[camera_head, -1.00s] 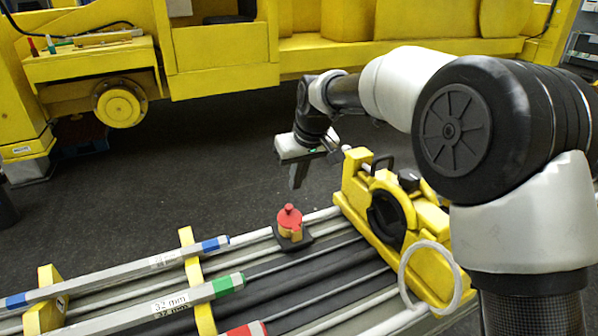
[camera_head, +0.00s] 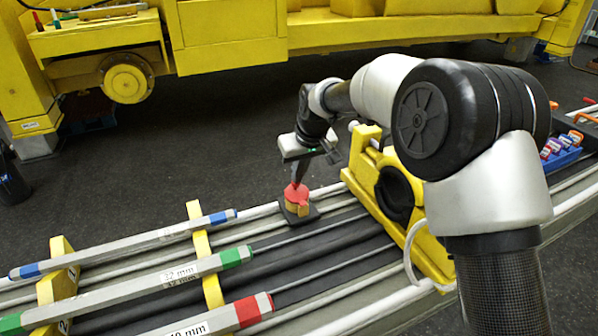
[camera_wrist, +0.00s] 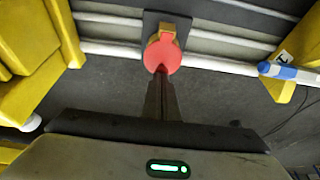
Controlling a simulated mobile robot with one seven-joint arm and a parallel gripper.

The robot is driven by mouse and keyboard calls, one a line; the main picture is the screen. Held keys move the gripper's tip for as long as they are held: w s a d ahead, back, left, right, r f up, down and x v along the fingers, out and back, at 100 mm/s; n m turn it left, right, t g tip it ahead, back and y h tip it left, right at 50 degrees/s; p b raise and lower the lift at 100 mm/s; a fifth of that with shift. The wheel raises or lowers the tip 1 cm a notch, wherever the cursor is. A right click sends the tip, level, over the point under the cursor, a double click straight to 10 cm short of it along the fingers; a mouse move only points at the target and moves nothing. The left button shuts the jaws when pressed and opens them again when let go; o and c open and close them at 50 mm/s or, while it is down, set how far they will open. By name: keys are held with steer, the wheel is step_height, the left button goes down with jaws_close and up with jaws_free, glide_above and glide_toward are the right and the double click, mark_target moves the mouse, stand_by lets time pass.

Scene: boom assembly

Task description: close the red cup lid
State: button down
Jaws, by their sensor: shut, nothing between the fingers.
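The red cup lid (camera_head: 296,192) sits on a small yellow cup (camera_head: 303,209), which stands on a dark square base (camera_head: 297,217) on the rails. In the wrist view the lid (camera_wrist: 162,52) is a red disc, with part of the yellow cup (camera_wrist: 165,32) showing beyond it. My gripper (camera_head: 298,183) is shut and empty, pointing down at the lid. In the wrist view the closed fingertips (camera_wrist: 161,76) are at the near edge of the lid. I cannot tell whether they touch it. The fingers hide part of the lid in the head view.
A yellow clamp machine (camera_head: 385,190) stands close to the right of the cup. Grey bars with blue (camera_head: 222,216), green (camera_head: 236,256) and red (camera_head: 252,308) ends lie at the left in yellow holders. A blue bin (camera_head: 563,155) is far right. Dark floor lies behind the rails.

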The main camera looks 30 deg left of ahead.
mark_target(303, 198)
steer(key=shift+w+a+f, duration=0.45)
steer(key=shift+a, duration=0.05)
steer(key=shift+s+d, duration=0.1)
steer(key=shift+r, duration=0.1)
steer(key=shift+s+d+r, duration=0.35)
steer(key=shift+s+d, duration=0.15)
steer(key=shift+d, duration=0.05)
step_height(303, 198, up, 14)
steer(key=d+p, duration=0.1)
steer(key=p, duration=0.1)
steer(key=shift+s+d+f, duration=0.15)
steer(key=shift+s+d, duration=0.15)
steer(key=shift+d, duration=0.05)
